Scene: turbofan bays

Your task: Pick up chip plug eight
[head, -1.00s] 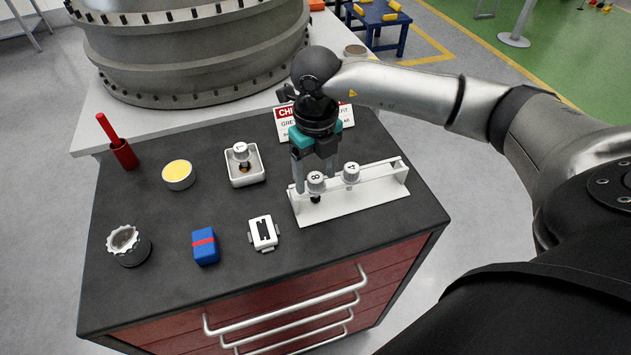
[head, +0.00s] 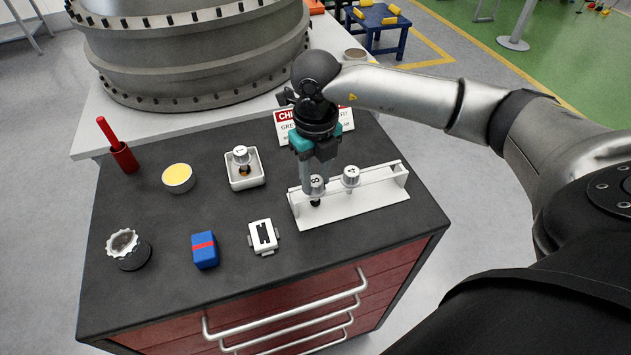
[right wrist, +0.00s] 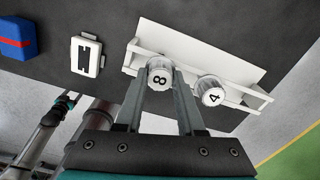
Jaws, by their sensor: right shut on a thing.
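Chip plug eight (head: 316,183) is a white, ribbed cap marked 8 with a dark lower end. It stands in the left end of the white rack (head: 360,205) on the dark bench top. My right gripper (head: 315,187) comes down from above and is shut on plug eight. In the right wrist view, the two fingers lie either side of plug eight (right wrist: 159,75), which is still at the rack (right wrist: 190,45). Plug four (head: 351,176) stands in the rack to the right and also shows in the right wrist view (right wrist: 211,92). My left gripper is not in view.
A white tray (head: 262,181) holds a plug marked 1. A yellow-topped tin (head: 178,178), a red holder (head: 123,157), a blue box (head: 204,250), a white block (head: 263,237) and a ribbed cap (head: 127,247) stand on the bench. A red-and-white sign (head: 285,127) stands behind the gripper.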

